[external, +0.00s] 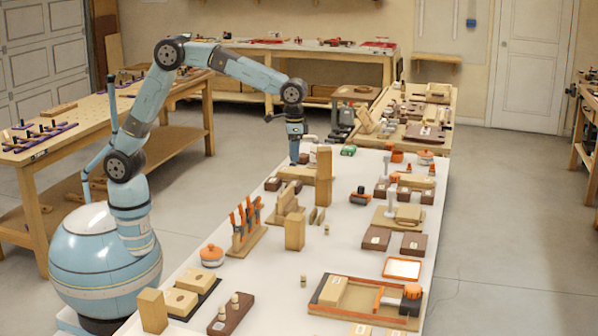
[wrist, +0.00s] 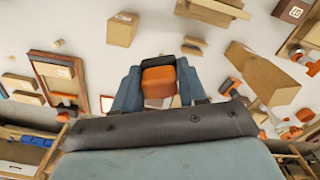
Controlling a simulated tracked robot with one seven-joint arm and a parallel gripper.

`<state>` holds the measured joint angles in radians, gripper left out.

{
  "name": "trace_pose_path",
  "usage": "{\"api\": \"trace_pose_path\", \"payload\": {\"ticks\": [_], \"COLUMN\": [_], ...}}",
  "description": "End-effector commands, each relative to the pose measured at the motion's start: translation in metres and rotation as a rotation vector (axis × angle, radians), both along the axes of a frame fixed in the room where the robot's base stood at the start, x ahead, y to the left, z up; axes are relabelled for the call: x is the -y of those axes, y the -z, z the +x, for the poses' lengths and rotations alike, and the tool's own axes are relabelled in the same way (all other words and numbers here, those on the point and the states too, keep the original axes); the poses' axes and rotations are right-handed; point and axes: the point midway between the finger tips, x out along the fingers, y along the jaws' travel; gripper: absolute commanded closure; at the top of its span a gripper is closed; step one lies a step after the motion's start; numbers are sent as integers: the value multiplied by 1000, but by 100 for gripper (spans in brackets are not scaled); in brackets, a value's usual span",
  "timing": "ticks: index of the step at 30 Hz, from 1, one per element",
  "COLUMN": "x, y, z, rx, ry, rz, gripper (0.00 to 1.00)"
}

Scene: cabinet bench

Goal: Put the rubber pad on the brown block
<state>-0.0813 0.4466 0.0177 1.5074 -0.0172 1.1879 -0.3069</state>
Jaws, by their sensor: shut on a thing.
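My gripper (external: 294,158) hangs from my arm over the far-left part of the white bench, near a tall wooden block. In the wrist view my gripper (wrist: 158,85) is shut on a small orange piece with a dark part (wrist: 158,82). I cannot tell for sure whether this piece is the rubber pad. Several dark brown blocks lie on the bench: one at the left edge (external: 273,184), and two at the right, the nearer-left one (external: 376,238) and its neighbour (external: 414,244). I cannot tell which one the task means.
The tall wooden block (external: 324,176) stands close to the right of my gripper. A wooden rack with orange-handled tools (external: 246,238) and another upright block (external: 294,231) stand nearer. An orange-edged tray (external: 342,312) lies at the front right. The bench middle has clear white patches.

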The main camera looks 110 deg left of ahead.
Motion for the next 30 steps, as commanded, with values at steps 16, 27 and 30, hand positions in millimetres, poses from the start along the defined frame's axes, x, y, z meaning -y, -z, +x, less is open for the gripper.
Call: {"api": "trace_pose_path", "payload": {"ticks": [16,27,30], "x": [-241,-400,-441], "y": [-2,5,8], "z": [40,10,-5], "rx": [1,0,0], "ry": [-269,-433,-477], "rz": [-1,2,2], "gripper": [88,88,88]}}
